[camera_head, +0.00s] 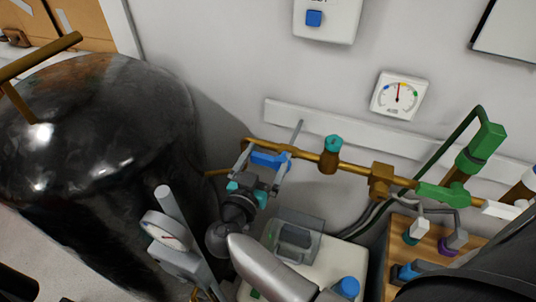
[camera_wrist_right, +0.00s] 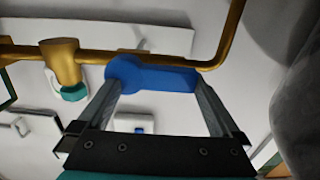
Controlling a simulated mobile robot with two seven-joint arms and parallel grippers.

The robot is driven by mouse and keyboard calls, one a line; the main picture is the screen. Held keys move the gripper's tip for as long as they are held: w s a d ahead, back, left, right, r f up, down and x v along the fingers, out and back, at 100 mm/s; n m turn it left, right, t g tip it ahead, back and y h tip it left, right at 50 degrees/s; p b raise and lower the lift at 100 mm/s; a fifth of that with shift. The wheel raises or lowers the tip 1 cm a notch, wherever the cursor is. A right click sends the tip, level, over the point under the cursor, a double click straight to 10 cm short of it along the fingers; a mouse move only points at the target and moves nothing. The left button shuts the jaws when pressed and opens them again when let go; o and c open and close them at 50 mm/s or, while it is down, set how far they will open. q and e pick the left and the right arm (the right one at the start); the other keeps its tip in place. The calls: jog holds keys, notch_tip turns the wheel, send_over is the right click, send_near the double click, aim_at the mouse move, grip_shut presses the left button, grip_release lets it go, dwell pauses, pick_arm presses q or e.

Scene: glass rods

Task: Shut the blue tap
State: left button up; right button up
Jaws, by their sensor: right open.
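The blue tap (camera_head: 269,160) sits on the brass pipe (camera_head: 352,168) along the wall, near the pipe's left bend. Its handle lies roughly along the pipe. My right gripper (camera_head: 268,154) is open, with one finger on each side of the blue handle. In the right wrist view the blue handle (camera_wrist_right: 152,77) spans most of the space between the two grey fingers of the gripper (camera_wrist_right: 160,88). I cannot tell whether either finger touches it. My left gripper is not in view.
A teal-topped valve (camera_head: 331,148) and a green tap (camera_head: 440,193) share the pipe to the right. A dark glossy tank (camera_head: 100,150) fills the left. A gauge (camera_head: 165,230) on a grey post stands close to my right wrist. A white box with a blue knob (camera_head: 345,287) lies below.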

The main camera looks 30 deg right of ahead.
grip_shut()
dwell(0.8)
